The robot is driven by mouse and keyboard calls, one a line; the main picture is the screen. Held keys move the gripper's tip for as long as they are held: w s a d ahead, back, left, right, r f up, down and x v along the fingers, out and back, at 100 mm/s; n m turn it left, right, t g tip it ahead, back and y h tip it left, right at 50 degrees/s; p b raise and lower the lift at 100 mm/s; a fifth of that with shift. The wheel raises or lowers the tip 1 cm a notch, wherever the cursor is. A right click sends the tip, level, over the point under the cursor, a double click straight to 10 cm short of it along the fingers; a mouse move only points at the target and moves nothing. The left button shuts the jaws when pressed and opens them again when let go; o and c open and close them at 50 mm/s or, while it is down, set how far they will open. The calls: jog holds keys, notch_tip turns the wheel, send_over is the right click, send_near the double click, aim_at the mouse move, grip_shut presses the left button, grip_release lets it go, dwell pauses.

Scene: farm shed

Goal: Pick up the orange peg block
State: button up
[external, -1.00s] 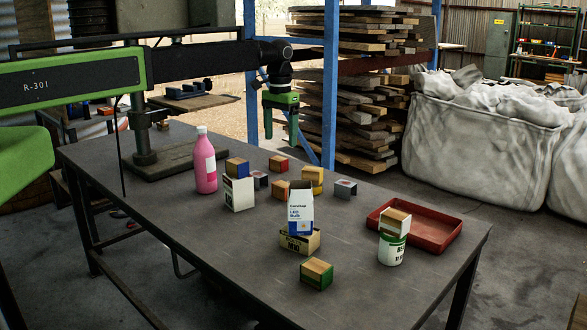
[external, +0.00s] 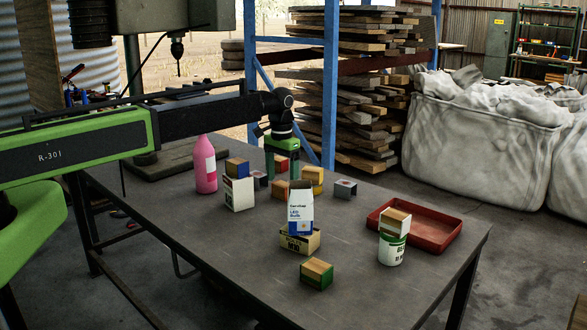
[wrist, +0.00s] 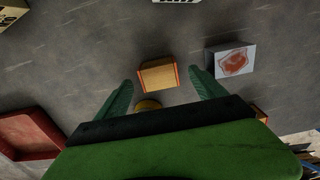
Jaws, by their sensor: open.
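The orange peg block (external: 279,189) has a pale wooden top and orange sides. It stands on the workbench, partly hidden by the LED bulb carton in the external view. In the wrist view the orange peg block (wrist: 158,75) sits between and slightly beyond the tips of my two green fingers. My gripper (external: 282,172) points down above the blocks; it also shows in the wrist view (wrist: 158,85). It is open and empty. I cannot tell its exact height above the block.
A grey block with a red patch (wrist: 231,60) is close beside the right finger. The LED bulb carton (external: 300,210), pink bottle (external: 205,166) and red tray (external: 432,236) share the bench.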

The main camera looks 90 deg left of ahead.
aim_at(282, 184)
notch_tip(282, 184, down, 4)
jog(key=shift+r+b, duration=0.2)
jog(key=shift+b, duration=0.85)
jog(key=shift+r, duration=0.2)
jog(key=c, duration=1.5)
